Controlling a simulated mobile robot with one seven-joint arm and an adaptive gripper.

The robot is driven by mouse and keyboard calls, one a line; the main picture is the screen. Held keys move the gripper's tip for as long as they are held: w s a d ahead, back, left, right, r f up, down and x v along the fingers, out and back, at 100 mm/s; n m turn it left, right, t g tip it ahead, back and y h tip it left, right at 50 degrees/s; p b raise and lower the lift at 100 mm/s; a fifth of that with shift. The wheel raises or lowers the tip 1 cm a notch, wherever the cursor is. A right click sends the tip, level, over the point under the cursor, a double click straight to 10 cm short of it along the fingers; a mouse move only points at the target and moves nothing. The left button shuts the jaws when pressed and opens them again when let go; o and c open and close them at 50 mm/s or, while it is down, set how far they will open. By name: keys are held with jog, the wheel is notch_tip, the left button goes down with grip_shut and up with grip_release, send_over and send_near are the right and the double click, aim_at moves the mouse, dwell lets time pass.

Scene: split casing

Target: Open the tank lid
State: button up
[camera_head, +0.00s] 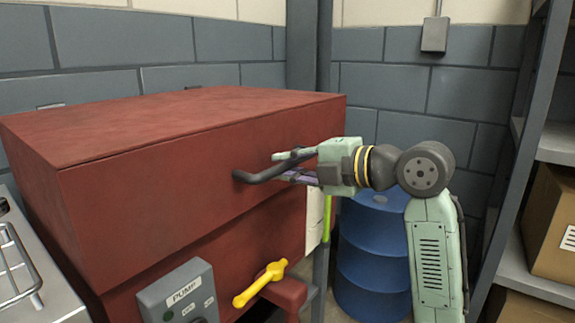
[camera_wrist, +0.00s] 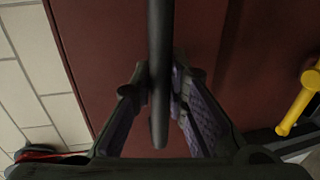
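The tank (camera_head: 250,235) is a dark red box with a thick lid (camera_head: 150,205) lying flat on it; the lid appears closed. A dark bar handle (camera_head: 262,176) sticks out from the lid's front face. My gripper (camera_head: 284,166) is at the handle, with one finger above it and one below. In the wrist view the handle (camera_wrist: 160,60) runs between the two purple-padded fingers of my gripper (camera_wrist: 160,85). The fingers look spread with the bar between them; firm contact on both sides does not show. The handle's far part is partly hidden by the fingers.
A grey PUMP box (camera_head: 180,292) and a yellow lever (camera_head: 260,284) sit low on the tank's front. A blue barrel (camera_head: 372,255) stands behind my arm. Shelves with cardboard boxes (camera_head: 550,220) are at right. A metal surface (camera_head: 35,290) is at left.

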grip_shut()
dwell(0.3)
